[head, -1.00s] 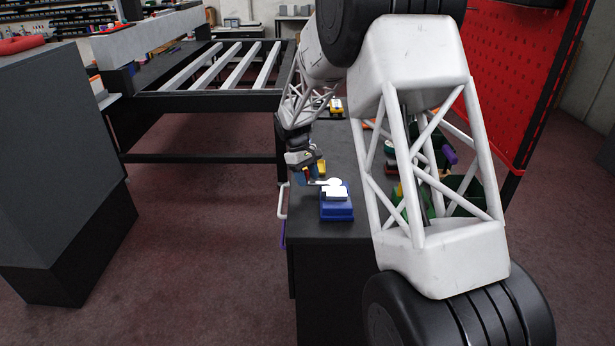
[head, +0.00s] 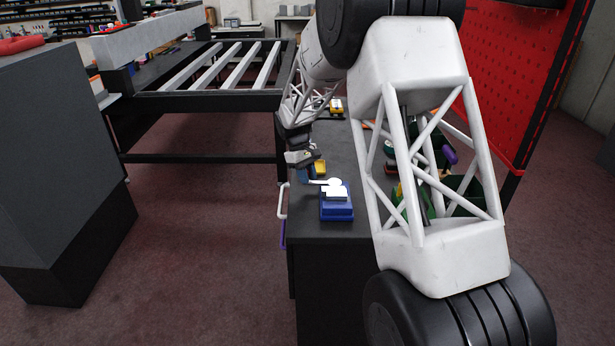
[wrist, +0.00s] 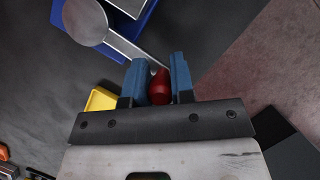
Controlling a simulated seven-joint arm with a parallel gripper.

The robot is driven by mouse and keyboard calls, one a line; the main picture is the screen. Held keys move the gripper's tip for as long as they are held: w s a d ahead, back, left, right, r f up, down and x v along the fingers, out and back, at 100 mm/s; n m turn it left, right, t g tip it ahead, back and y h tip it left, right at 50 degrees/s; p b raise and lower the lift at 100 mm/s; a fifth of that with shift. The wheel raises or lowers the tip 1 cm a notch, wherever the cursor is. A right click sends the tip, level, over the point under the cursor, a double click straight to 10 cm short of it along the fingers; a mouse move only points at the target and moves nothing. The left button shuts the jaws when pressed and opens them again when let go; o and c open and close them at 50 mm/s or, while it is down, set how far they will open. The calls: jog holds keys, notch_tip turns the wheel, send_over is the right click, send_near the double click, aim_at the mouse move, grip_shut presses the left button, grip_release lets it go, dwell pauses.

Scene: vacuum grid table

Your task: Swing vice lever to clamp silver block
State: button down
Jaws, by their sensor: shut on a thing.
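The blue vice (head: 337,210) stands on the dark table, with a bright silver block (head: 337,195) on its top. The vice (wrist: 148,20) and a silver plate-like surface (wrist: 130,4) show at the top of the wrist view. In the head view my gripper (head: 303,175) is left of the vice, and the knob is hidden.
A yellow bin (head: 319,167) stands close behind my gripper and also shows in the wrist view (wrist: 100,99). Green bins (head: 465,190) stand to the right, behind my arm. The table's left edge is close to my gripper.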

jog(key=w+m, duration=0.2)
jog(key=w+m+y, duration=0.1)
jog(key=m, duration=0.1)
jog(key=shift+d+g, duration=0.25)
jog(key=shift+g, duration=0.15)
jog(key=shift+w+d+r+m+y, duration=0.1)
jog(key=shift+w+d+m+y, duration=0.35)
jog(key=shift+w+m, duration=0.45)
jog(key=shift+w+d+m+y, duration=0.35)
jog(key=shift+w+m+y, duration=0.15)
jog(key=shift+m, duration=0.7)
jog(key=c, duration=1)
grip_release()
jog(key=v, duration=0.7)
jog(key=shift+w+r, duration=0.25)
jog(key=shift+w, duration=0.1)
